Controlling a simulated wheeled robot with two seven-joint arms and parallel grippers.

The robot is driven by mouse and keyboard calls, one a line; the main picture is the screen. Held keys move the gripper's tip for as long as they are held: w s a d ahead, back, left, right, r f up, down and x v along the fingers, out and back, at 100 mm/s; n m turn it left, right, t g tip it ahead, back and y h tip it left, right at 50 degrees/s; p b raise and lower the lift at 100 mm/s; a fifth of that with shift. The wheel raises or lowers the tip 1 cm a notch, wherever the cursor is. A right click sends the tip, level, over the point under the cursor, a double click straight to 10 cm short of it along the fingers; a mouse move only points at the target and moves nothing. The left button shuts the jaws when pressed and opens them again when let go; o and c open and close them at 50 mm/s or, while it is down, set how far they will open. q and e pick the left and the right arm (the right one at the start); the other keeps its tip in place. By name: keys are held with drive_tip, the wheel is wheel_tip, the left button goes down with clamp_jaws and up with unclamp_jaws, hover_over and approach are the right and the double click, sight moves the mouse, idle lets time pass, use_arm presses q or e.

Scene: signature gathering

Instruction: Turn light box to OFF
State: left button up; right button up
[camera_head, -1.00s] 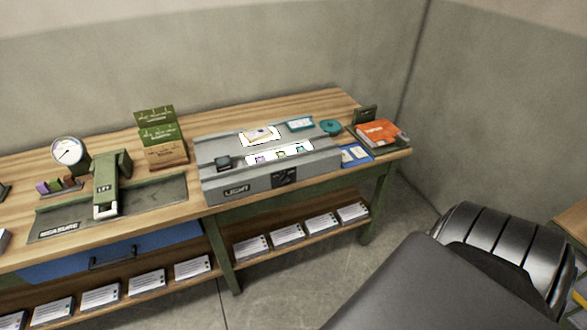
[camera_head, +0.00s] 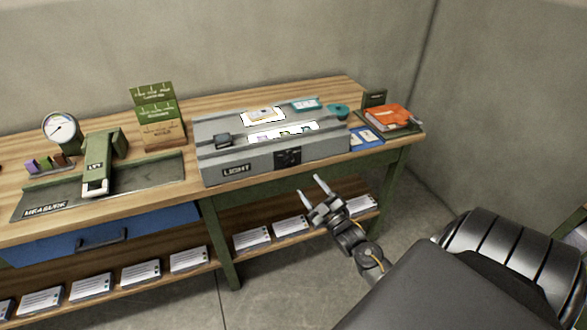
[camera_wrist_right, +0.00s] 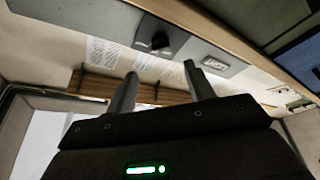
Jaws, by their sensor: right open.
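The grey light box (camera_head: 215,140), labelled LIGHT, stands on the wooden workbench. Its top has two bright lit panels. A dark knob (camera_head: 287,157) sits on a black plate on its front face. In the right wrist view the knob (camera_wrist_right: 161,40) shows on the grey front panel (camera_wrist_right: 190,48), beyond the fingertips. My right gripper (camera_head: 309,185) is open and empty, in front of and below the knob, apart from it. Its two fingers (camera_wrist_right: 160,72) point toward the box's front. The knob's exact setting is too small to read. My left gripper is not in view.
A green measuring device (camera_head: 97,165) and a dial gauge (camera_head: 61,130) stand to the left. An orange book (camera_head: 380,116) and blue cards (camera_head: 365,138) lie right of the box. A lower shelf (camera_head: 210,270) holds paper stacks. Space before the box's front is free.

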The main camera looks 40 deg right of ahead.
sight(290, 162)
drive_tip(key=b+x, duration=0.1)
drive_tip(key=x, duration=0.7)
drive_tip(key=shift+w+d+f+b, duration=0.1)
drive_tip(key=shift+w+b, duration=0.25)
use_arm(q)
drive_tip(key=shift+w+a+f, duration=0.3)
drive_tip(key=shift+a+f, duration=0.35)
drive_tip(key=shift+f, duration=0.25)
use_arm(e)
drive_tip(key=shift+w+r, duration=0.3)
drive_tip(key=shift+w, duration=0.4)
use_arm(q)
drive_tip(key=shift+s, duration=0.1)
use_arm(e)
drive_tip(key=shift+c, duration=0.3)
drive_tip(key=c, duration=0.9)
